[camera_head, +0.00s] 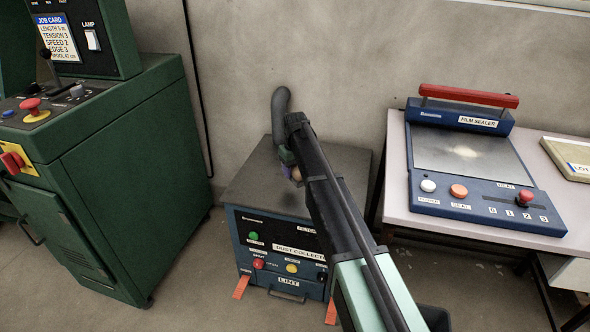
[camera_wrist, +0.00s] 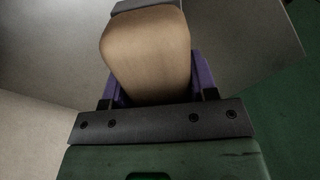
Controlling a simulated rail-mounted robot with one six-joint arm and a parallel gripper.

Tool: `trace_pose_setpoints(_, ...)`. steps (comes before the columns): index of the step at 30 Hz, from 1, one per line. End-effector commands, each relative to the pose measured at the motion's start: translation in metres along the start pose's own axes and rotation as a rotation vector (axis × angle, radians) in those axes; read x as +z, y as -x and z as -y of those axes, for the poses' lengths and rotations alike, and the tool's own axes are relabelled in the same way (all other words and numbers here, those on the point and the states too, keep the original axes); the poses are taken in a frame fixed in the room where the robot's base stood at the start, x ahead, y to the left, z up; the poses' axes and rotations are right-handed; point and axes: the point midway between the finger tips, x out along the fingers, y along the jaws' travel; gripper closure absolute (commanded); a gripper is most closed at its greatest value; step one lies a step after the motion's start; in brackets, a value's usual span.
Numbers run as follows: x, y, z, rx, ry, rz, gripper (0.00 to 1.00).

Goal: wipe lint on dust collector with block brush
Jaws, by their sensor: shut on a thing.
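The dust collector (camera_head: 252,190) is a low box with a grey top and a blue front, standing against the wall in the head view. A drawer marked LINT (camera_head: 289,283) is at its bottom front. My gripper (camera_head: 292,171) is over its top, partly hidden by my arm. In the wrist view, my gripper's purple fingers (camera_wrist: 158,84) are shut on the tan wooden block brush (camera_wrist: 147,50). A dark grey edge shows at the brush's far end. I cannot tell whether the brush touches the top. No loose lint can be made out.
A green machine (camera_head: 130,160) with a control panel stands at the left. A white table (camera_head: 397,190) at the right carries a blue film sealer (camera_head: 470,160) with a red handle. The wall (camera_head: 330,60) is close behind. Floor shows between the green machine and the collector.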

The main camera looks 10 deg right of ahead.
Motion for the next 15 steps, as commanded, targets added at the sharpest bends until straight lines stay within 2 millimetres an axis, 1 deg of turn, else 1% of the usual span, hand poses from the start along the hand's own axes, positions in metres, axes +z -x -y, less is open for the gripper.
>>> trace_pose_setpoints(1, 0.000, 0.004, 0.000, 0.000, 0.000, 0.000, 0.66)
trace_pose_setpoints(8, 0.000, 0.002, 0.000, 0.000, 0.000, 0.000, 0.66)
trace_pose_setpoints(11, 0.000, 0.010, 0.000, 0.000, 0.000, 0.000, 0.66)
trace_pose_setpoints(15, 0.000, 0.029, 0.000, 0.000, 0.000, 0.000, 0.66)
